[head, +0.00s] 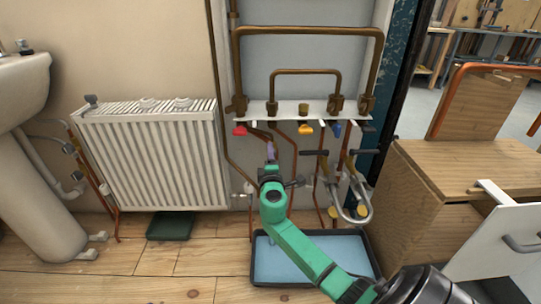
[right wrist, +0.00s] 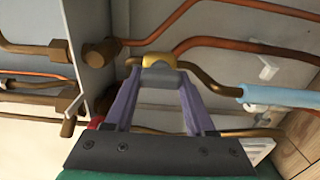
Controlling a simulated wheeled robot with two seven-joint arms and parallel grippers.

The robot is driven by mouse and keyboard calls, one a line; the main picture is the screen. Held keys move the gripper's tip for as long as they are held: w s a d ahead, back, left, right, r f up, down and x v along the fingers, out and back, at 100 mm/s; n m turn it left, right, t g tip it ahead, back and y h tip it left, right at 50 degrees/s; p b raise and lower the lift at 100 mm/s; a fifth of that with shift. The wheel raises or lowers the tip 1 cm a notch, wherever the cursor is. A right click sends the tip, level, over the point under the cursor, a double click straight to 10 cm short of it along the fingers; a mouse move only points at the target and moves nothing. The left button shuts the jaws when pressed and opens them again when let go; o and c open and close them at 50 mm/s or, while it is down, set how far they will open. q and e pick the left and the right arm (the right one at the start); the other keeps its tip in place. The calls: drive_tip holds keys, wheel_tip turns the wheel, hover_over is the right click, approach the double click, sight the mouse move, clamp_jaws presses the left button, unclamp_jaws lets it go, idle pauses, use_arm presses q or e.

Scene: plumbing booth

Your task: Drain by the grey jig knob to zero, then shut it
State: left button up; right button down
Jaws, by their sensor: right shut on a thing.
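My right gripper (head: 270,149) reaches up from below to just under the white valve rail (head: 285,113). In the right wrist view its two purple fingers (right wrist: 160,80) close on a small grey piece, which I take for the grey jig knob (right wrist: 161,77). A yellow, brass-like part (right wrist: 160,61) sits right at the fingertips, behind the grey piece. In the head view the fingers and wrist hide the knob, so its turn cannot be read. No pressure dial is readable. My left gripper is not in view.
Red (head: 240,130), yellow (head: 305,129) and blue (head: 337,129) handles hang under the rail. Copper pipes run close around the gripper. A black tray with a blue bottom (head: 295,271) lies below. A radiator (head: 155,155) stands left, a wooden cabinet (head: 420,210) right.

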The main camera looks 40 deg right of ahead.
drive_tip(key=shift+a+f, duration=0.1)
drive_tip(key=shift+c, duration=1.2)
unclamp_jaws()
